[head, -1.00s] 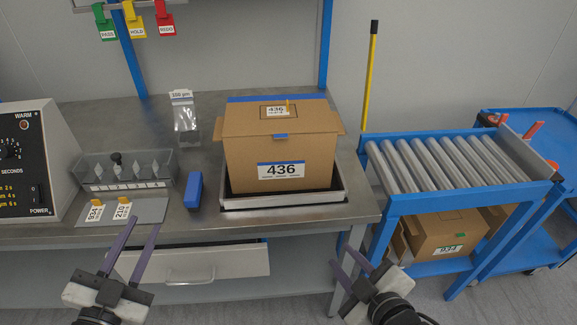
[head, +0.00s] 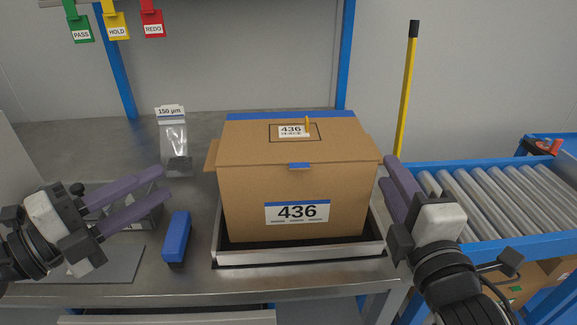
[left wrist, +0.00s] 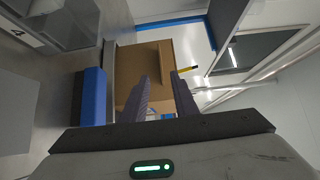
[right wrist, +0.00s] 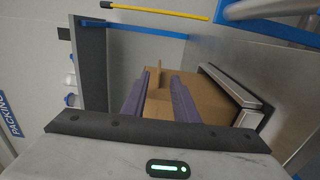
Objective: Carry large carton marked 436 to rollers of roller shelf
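The large carton marked 436 (head: 295,185) stands upright in a shallow metal tray (head: 300,256) on the bench. Its lid is closed, with small flaps jutting out at both sides. My left gripper (head: 164,182) is open and empty, left of the carton and apart from it. My right gripper (head: 388,170) is at the carton's right side, close to its right flap; contact cannot be told. Its two fingers are apart in the right wrist view (right wrist: 152,95). The carton also shows in the left wrist view (left wrist: 158,75). The roller shelf's rollers (head: 500,198) are bare, at the right.
A blue block (head: 177,238) lies left of the tray. A clear bag (head: 173,145) labelled 150 µm stands behind it. A yellow pole (head: 405,100) rises between bench and rollers. Another carton (head: 530,280) sits below the rollers. Coloured tags hang at the upper left.

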